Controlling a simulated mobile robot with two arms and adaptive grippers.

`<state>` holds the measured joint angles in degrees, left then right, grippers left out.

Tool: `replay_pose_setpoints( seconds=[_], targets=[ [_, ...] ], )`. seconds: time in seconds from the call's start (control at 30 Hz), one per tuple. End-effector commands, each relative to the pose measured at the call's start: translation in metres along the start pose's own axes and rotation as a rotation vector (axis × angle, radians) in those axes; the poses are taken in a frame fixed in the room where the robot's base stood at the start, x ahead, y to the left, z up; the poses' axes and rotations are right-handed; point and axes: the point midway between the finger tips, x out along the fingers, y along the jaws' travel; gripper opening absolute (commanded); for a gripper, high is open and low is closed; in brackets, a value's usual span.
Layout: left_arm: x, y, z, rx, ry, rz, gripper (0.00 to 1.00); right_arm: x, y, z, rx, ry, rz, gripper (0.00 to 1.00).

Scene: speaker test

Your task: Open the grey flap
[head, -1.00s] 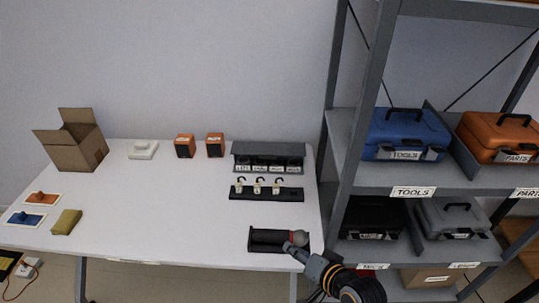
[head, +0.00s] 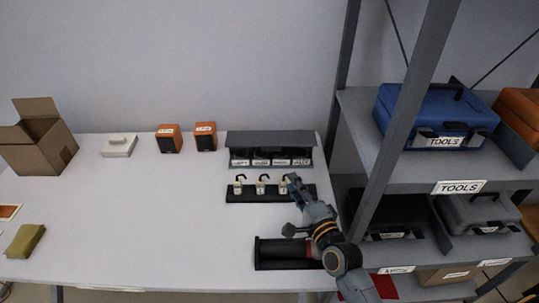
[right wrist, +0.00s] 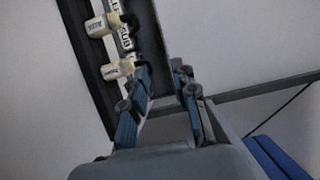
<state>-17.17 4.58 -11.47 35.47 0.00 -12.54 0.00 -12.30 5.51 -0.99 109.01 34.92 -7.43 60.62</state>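The grey flap (head: 270,138) lies like a roof along the top of a dark unit with several labelled slots (head: 270,158), at the back right of the table. In the right wrist view a long grey panel, likely the flap (right wrist: 178,35), runs past my fingertips. My right gripper (head: 290,205) is open and empty, in front of the unit and over the right end of the hook rack. The right wrist view shows its two fingers (right wrist: 160,75) spread apart. It does not appear to touch the flap. My left gripper is not in view.
A black tray (head: 262,263) lies at the front right. Shelving with a grey post (head: 405,110) borders the table's right. The table's middle is clear.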

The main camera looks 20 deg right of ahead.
Motion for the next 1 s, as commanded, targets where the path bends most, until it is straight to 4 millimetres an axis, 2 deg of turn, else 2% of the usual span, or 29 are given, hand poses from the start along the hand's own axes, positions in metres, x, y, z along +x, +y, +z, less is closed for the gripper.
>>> replay_pose_setpoints(
  seconds=[0.17, 0.6, 0.8, 1.0],
  targets=[
    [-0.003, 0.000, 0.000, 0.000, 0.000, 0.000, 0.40, 0.023, -0.003, 0.000, 0.000, 0.000, -0.002, 0.28],
    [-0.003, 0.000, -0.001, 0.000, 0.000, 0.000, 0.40, 0.111, -0.002, 0.001, -0.003, -0.001, 0.000, 0.28],
    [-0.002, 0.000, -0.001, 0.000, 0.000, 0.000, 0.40, 0.131, -0.001, 0.000, -0.002, -0.001, 0.000, 0.28],
    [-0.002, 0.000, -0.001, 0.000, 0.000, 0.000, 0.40, 0.136, -0.001, 0.000, -0.002, -0.001, 0.001, 0.28]
  ],
)
